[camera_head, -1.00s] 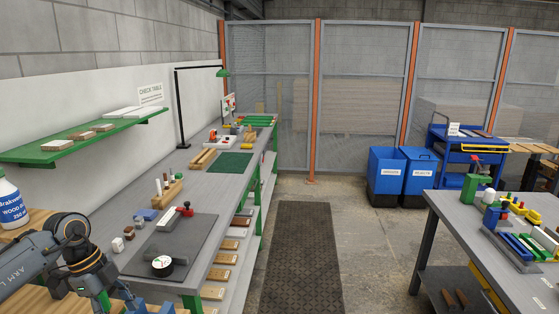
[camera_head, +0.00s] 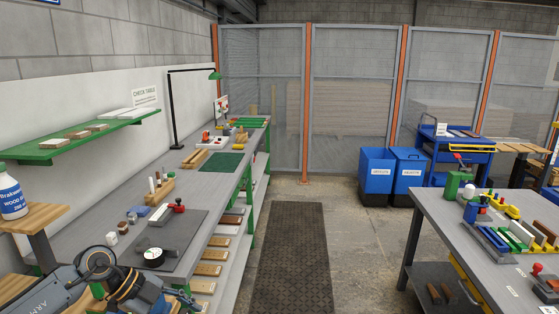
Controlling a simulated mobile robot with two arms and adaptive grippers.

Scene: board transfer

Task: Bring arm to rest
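My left arm comes in at the lower left of the head view, dark grey with a black wrist joint, over the near end of the check table (camera_head: 192,212). Its gripper is only partly seen at the bottom edge, and its fingers cannot be made out. Whether it holds anything is hidden. My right arm and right gripper do not show.
The check table bears a dark plate (camera_head: 175,238), a tape measure (camera_head: 153,257) and small blocks. A green shelf (camera_head: 75,140) hangs above. A second table (camera_head: 450,225) with clamps stands at right. Two blue bins (camera_head: 377,172) stand behind. A dark floor mat (camera_head: 291,255) lies clear between the tables.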

